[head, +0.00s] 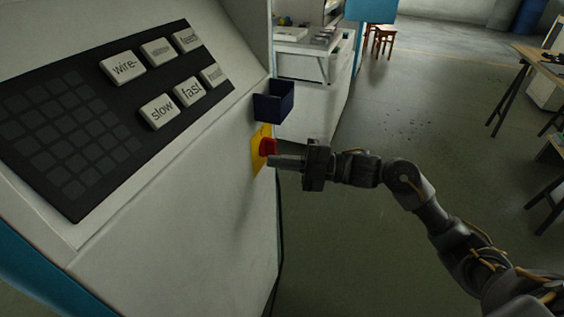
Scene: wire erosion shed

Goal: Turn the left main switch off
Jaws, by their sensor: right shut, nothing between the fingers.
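A red switch knob (268,146) sits on a yellow plate (258,160) at the right edge of the pale machine's front. The angle of the knob is too small to read. My right gripper (275,161) is shut and empty. Its fingertips are right at the lower right of the red knob; I cannot tell whether they touch it. My left gripper is not in view.
A dark blue open box (274,101) is fixed to the machine just above the switch. A black panel (75,135) with several labelled keys fills the machine's sloped front at left. Open floor (400,120) lies to the right, with trestle tables (535,75) beyond.

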